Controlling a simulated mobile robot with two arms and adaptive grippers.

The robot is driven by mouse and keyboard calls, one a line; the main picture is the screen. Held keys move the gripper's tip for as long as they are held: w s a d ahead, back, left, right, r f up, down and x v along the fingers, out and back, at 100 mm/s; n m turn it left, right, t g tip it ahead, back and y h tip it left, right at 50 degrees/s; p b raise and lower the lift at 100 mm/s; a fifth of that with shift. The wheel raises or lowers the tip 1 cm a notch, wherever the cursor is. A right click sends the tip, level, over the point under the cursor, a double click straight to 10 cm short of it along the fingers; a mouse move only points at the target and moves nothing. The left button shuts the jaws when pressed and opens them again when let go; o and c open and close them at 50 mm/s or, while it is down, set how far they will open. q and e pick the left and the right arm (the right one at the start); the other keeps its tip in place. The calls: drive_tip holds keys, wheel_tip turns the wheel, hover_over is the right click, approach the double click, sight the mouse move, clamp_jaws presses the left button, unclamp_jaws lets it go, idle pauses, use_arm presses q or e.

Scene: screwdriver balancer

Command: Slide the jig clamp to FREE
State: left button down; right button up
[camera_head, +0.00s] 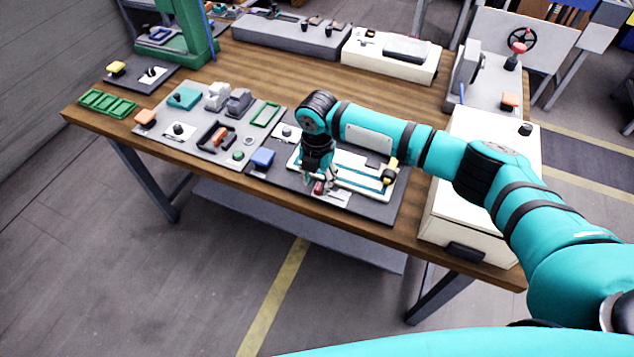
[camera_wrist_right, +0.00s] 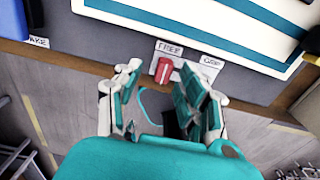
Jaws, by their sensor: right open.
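The jig clamp's red handle (camera_wrist_right: 164,70) shows in the right wrist view on a pale plate at the front edge of the dark jig base. It stands beside the left label, which seems to read FREE (camera_wrist_right: 169,48); a second, hard-to-read label (camera_wrist_right: 211,62) is to its right. In the head view the red handle (camera_head: 319,188) is just under my right gripper (camera_head: 320,178). In the right wrist view my right gripper (camera_wrist_right: 164,82) is open and empty, its fingers on either side of the handle in the picture. Whether they touch it, I cannot tell. My left gripper is not seen.
A white-and-teal framed jig (camera_head: 345,170) lies behind the handle, with a yellow-and-black piece (camera_head: 390,171) at its right. A blue block (camera_head: 262,157) is left of it. A white cabinet (camera_head: 462,205) stands right. The table edge is close in front.

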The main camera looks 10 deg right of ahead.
sight(317, 185)
wheel_tip(317, 185, up, 10)
idle(0.3)
idle(0.3)
